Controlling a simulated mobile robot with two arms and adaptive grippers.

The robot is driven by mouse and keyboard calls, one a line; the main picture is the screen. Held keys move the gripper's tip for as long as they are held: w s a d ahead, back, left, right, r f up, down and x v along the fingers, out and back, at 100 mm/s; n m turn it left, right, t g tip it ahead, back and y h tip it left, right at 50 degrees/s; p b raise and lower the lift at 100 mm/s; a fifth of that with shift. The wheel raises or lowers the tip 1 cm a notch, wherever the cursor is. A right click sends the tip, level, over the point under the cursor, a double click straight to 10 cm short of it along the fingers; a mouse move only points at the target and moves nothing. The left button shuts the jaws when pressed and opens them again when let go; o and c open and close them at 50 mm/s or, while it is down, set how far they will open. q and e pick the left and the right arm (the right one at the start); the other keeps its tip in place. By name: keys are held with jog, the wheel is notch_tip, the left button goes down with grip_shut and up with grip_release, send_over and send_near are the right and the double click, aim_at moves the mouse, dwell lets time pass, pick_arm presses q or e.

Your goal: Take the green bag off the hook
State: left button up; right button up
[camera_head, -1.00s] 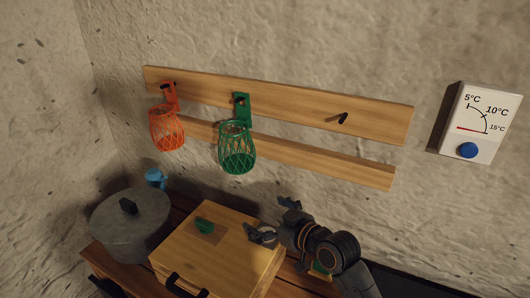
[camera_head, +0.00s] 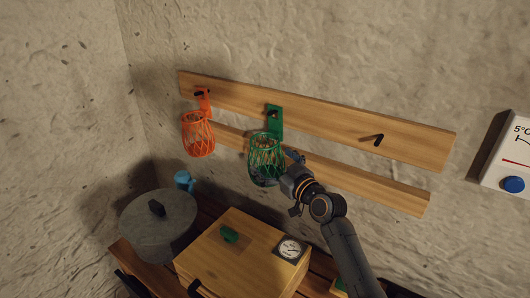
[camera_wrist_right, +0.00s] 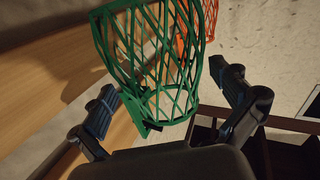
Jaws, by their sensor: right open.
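The green bag (camera_head: 266,155) is an open mesh basket. Its strap hangs on a dark hook (camera_head: 273,113) on the upper wooden rail. In the right wrist view the green bag (camera_wrist_right: 150,60) fills the upper middle, between the spread fingers. My right gripper (camera_head: 280,170) is open at the lower right of the bag, with its fingers on either side of the bag's lower part. In the right wrist view my right gripper (camera_wrist_right: 170,95) shows both fingers apart; I cannot tell whether either touches the mesh. My left gripper is not in view.
An orange mesh bag (camera_head: 198,135) hangs close by on the left. A bare hook (camera_head: 378,139) is on the right. Below are a grey pot (camera_head: 150,222), a blue object (camera_head: 183,181) and a wooden box (camera_head: 215,258) with a dial. A thermometer panel (camera_head: 510,165) is at the right.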

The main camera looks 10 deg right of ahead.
aim_at(261, 154)
jog(key=shift+x, duration=1.2)
jog(key=shift+w+a, duration=0.3)
jog(key=shift+w, duration=0.35)
jog(key=c, duration=1.1)
jog(key=shift+r+p, duration=0.7)
jog(key=shift+r, duration=0.1)
jog(key=shift+s+a+p, duration=0.55)
jog(key=shift+s+p, duration=0.1)
jog(key=shift+p, duration=0.1)
jog(key=shift+s+a+p, duration=1.75)
jog(key=shift+s+a, duration=0.15)
jog(key=shift+a, duration=0.05)
